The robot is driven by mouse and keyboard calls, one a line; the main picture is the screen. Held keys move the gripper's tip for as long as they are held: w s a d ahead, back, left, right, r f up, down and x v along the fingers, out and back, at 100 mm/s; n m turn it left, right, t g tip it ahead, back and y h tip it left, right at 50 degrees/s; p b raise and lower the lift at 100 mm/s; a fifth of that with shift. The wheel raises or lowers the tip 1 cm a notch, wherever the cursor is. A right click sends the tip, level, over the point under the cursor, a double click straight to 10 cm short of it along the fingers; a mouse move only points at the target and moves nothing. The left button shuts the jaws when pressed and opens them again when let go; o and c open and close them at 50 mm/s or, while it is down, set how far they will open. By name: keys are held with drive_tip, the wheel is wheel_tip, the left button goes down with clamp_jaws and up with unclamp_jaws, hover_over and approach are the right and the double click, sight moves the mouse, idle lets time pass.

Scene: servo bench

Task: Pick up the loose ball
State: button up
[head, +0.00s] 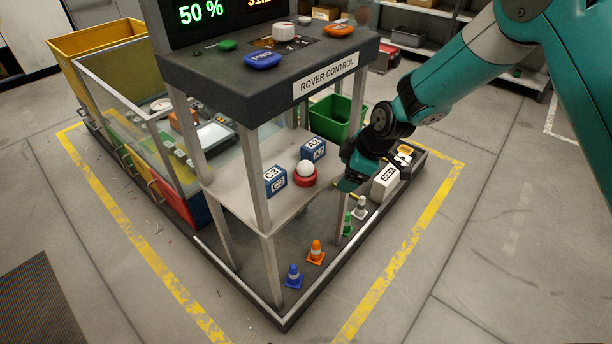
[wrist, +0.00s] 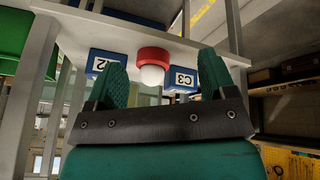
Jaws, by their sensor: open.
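The white ball (head: 305,168) sits in a round red holder (head: 304,181) on the shelf under the control panel, between two blue blocks. In the wrist view, which looks upside down, the ball (wrist: 152,76) and the red holder (wrist: 153,54) appear between and beyond my two green fingers. My gripper (head: 346,184) is at the right edge of the shelf in the head view, right of the ball and apart from it. Its fingers (wrist: 163,80) are spread, with nothing held between them.
Blue blocks marked C3 (head: 275,181) and A2 (head: 313,150) flank the holder. Shelf posts (head: 261,170) and the control panel (head: 290,72) overhead bound the space. Small cones, including an orange one (head: 316,252), stand below. A white box (head: 385,183) lies right of my gripper.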

sight(307, 163)
drive_tip(key=w+a, duration=0.1)
drive_tip(key=a, duration=0.1)
drive_tip(key=w+a, duration=0.1)
drive_tip(key=a, duration=0.1)
drive_tip(key=w+a, duration=0.1)
drive_tip(key=a, duration=0.1)
drive_tip(key=shift+w+a, duration=0.1)
drive_tip(key=shift+a, duration=0.25)
drive_tip(key=shift+w+a+b, duration=0.15)
drive_tip(key=shift+w+a, duration=0.15)
drive_tip(key=shift+a, duration=0.3)
drive_tip(key=shift+w+a+b, duration=0.15)
drive_tip(key=shift+w+a, duration=0.1)
drive_tip(key=shift+a, duration=0.3)
drive_tip(key=shift+x, duration=1.4)
drive_tip(key=shift+c, duration=0.4)
drive_tip(key=c, duration=0.9)
